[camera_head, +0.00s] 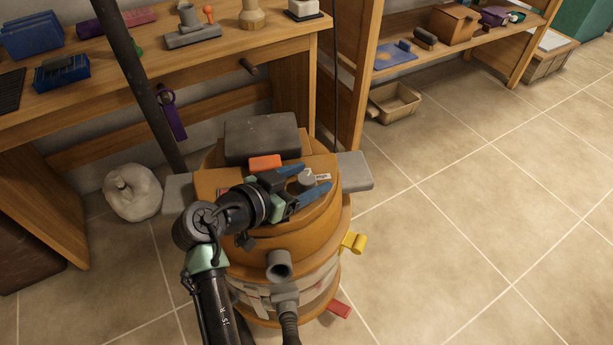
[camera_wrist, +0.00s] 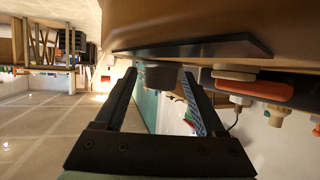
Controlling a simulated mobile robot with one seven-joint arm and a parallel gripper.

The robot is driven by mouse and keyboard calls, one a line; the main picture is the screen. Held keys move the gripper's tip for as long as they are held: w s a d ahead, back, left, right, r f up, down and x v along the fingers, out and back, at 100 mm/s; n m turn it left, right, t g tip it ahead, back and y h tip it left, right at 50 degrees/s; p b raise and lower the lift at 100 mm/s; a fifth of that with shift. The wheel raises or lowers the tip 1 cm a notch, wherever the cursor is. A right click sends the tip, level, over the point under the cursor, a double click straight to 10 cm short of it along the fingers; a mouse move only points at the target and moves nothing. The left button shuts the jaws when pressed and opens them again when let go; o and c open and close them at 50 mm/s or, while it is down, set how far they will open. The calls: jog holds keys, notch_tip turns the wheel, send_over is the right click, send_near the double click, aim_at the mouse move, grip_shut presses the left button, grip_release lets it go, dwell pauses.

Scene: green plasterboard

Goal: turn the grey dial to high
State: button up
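The grey dial (camera_head: 307,179) sits on top of the orange-brown drum-shaped machine (camera_head: 318,215), beside a small pale label (camera_head: 322,177). My gripper (camera_head: 316,177) lies low over the machine's top, with its two blue fingers apart on either side of the dial. In the wrist view the grey dial (camera_wrist: 160,75) shows between the fingertips of my gripper (camera_wrist: 158,76), close to both. I cannot tell whether either finger touches it. The dial's pointer and setting are too small to read.
An orange switch (camera_head: 264,162) and a dark grey box (camera_head: 262,138) stand behind the gripper on the machine. A wooden workbench (camera_head: 110,85) is behind; tiled floor is free on the right.

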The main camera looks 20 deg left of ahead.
jog(key=p+v, duration=0.3)
jog(key=v, duration=1)
jog(key=shift+p, duration=0.35)
jog(key=n+y+p, duration=0.1)
jog(key=d+f+n+y+p, duration=0.1)
jog(key=d+f+n+y, duration=0.1)
jog(key=shift+w+d+f+p, duration=0.25)
jog(key=shift+w+p, duration=0.05)
jog(key=shift+p, duration=0.1)
jog(key=s+d+r+n+y+p, duration=0.1)
jog(key=d+r+n+y+p, duration=0.1)
jog(key=d+n+y+p, duration=0.15)
jog(key=shift+m+t+y, duration=0.35)
jog(key=shift+t+y, duration=0.05)
jog(key=shift+y, duration=0.05)
jog(key=b+x, duration=0.1)
jog(key=x, duration=0.3)
jog(key=b+x, duration=0.1)
jog(key=x, duration=0.3)
jog(key=b+x, duration=0.2)
jog(key=x, duration=0.2)
jog(key=shift+w+d, duration=0.2)
jog(key=shift+w, duration=0.1)
grip_shut()
